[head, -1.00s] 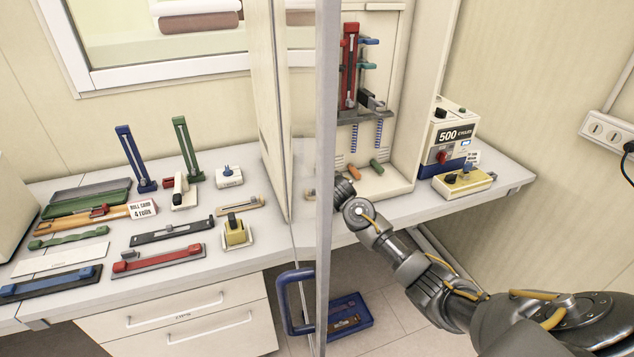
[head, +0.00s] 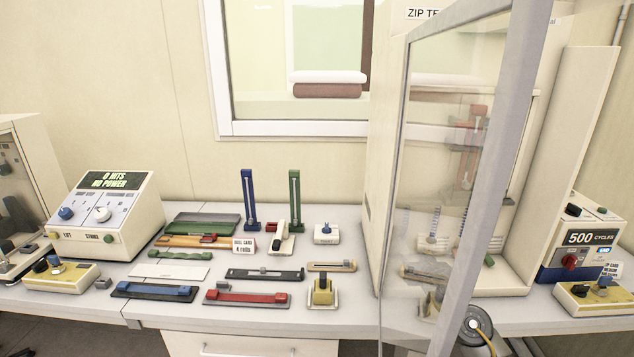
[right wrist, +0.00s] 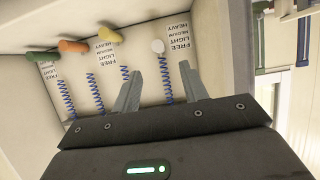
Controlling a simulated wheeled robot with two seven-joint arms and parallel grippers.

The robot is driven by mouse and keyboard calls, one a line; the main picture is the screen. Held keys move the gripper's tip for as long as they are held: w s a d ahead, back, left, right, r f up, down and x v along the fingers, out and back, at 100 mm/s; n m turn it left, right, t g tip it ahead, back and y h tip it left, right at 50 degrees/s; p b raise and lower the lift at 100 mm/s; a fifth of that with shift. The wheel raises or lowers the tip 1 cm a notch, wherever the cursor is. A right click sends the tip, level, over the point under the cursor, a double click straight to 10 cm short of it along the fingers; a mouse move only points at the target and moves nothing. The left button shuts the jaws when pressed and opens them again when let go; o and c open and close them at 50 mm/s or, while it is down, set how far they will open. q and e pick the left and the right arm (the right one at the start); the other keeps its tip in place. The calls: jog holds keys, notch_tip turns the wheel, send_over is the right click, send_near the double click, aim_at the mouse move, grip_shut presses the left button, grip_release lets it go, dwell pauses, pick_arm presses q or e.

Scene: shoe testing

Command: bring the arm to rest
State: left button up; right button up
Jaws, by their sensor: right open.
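My right gripper (right wrist: 160,82) is open and empty in the right wrist view. Its two grey fingers are apart, inside or facing a cream cabinet interior. Blue springs (right wrist: 66,98) and printed FREE/LIGHT/MEDIUM/HEAVY labels are beyond the fingers. In the head view only a part of my right arm (head: 480,325) shows, low at the right beside the door frame. The right gripper itself cannot be made out there. My left arm and gripper are in neither view.
A glass door (head: 440,150) with a grey frame stands open before the tester cabinet (head: 575,130). A 500 CYCLES box (head: 580,250) and a yellow control box (head: 590,298) are at the right. Colored rails and tools crowd the counter (head: 365,320). A 0 HITS console (head: 105,215) is at left.

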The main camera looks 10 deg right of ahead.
jog(key=s+a+f+n+g+y, duration=0.15)
jog(key=s+a+f, duration=0.25)
jog(key=s+f, duration=0.4)
jog(key=s+a+f+g, duration=0.3)
jog(key=s+f, duration=0.3)
jog(key=s, duration=0.4)
jog(key=s+a+f+n+g, duration=0.1)
jog(key=s+a+f+g, duration=0.15)
jog(key=s, duration=1.15)
jog(key=s+a+f+n+g, duration=0.1)
jog(key=s+a+g, duration=0.15)
jog(key=s, duration=1.15)
notch_tip(320, 180, down, 30)
jog(key=s+g+b, duration=0.1)
jog(key=s+b, duration=0.1)
jog(key=b, duration=0.2)
jog(key=s+d+f+b, duration=0.1)
jog(key=s+f, duration=0.6)
jog(key=f, duration=0.1)
jog(key=s+d+f+g, duration=0.1)
jog(key=s+d+f, duration=0.1)
jog(key=s+f, duration=0.6)
jog(key=shift+s+d+f+b, duration=0.25)
jog(key=shift+f+b, duration=0.15)
jog(key=shift+n+g+y, duration=0.25)
